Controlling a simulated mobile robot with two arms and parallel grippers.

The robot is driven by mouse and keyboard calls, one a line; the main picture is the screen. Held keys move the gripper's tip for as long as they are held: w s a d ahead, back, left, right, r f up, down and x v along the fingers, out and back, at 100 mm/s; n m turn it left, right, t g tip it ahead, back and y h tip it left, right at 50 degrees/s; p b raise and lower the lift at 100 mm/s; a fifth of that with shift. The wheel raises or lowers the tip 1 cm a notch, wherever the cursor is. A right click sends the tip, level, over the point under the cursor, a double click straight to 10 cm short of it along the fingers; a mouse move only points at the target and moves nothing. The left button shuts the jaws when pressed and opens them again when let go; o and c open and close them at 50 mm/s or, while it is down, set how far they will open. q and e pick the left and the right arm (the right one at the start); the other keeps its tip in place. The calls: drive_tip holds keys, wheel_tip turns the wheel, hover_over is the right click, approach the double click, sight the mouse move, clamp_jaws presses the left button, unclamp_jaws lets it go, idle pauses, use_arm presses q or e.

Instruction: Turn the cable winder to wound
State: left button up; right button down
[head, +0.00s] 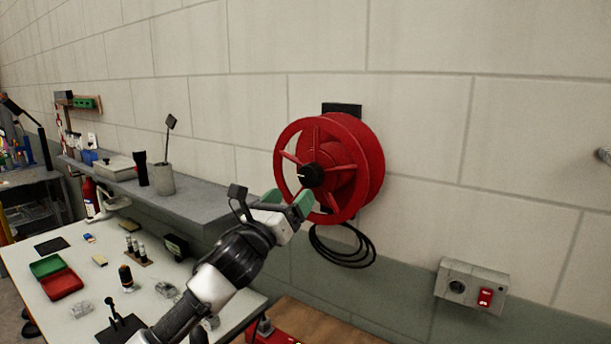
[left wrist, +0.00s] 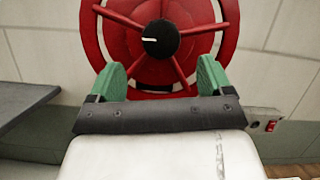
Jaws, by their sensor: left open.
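The cable winder (head: 362,165) is a red spoked reel mounted on the wall. Its black hub knob (head: 311,176) bears a white pointer mark, and in the left wrist view the knob (left wrist: 160,39) shows this mark pointing left. A black cable (head: 343,247) hangs in loops below the reel. My left gripper (head: 288,199) has green fingers and is at the lower left of the reel. In the left wrist view the gripper (left wrist: 160,80) is open and empty, its fingertips apart below the knob. My right gripper is not in view.
A grey wall shelf (head: 190,203) holding a cup and boxes is left of the reel. A white table (head: 75,260) with a red and green box and small parts stands below. A switch box (head: 472,287) with a red switch is at lower right.

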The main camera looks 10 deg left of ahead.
sight(307, 179)
use_arm(q)
drive_tip(key=p+x, duration=0.2)
drive_tip(key=x, duration=0.4)
drive_tip(key=shift+w+d, duration=0.15)
drive_tip(key=shift+w, duration=0.05)
drive_tip(key=shift+c, duration=0.2)
drive_tip(key=c, duration=0.9)
